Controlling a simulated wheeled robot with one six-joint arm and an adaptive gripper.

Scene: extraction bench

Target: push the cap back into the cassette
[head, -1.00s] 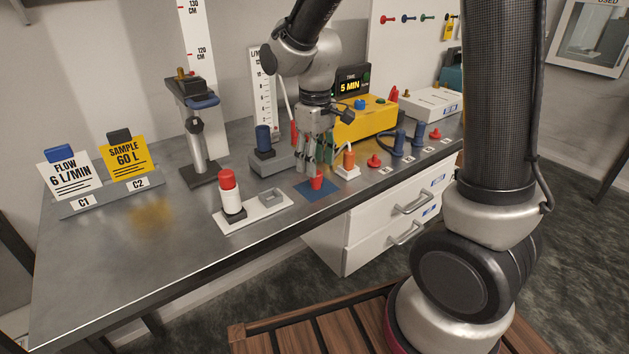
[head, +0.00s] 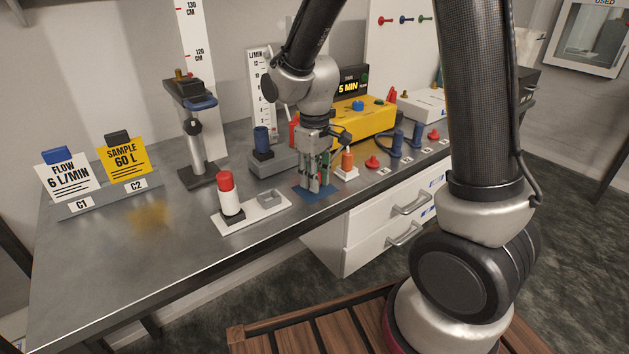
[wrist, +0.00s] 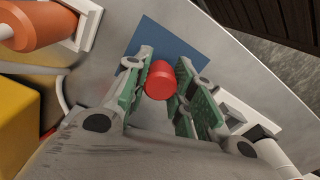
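A small red cap (wrist: 160,80) stands on a blue mat (wrist: 183,40) in the wrist view. My gripper (wrist: 163,72) points down with its green-padded fingers apart, one on each side of the cap. Narrow gaps seem to show beside the cap. In the head view my gripper (head: 318,186) is low over the blue mat (head: 300,190), and its fingers hide the cap. A white cylinder with a red top (head: 231,199), possibly the cassette, stands upright on a white holder (head: 249,214) to the left. The holder's square socket looks empty.
An orange cylinder on a white base (head: 347,165) stands close to the right of my gripper. A grey block with a blue cylinder (head: 263,145) is behind left. A yellow box (head: 362,121) lies behind. The bench front edge is near the mat.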

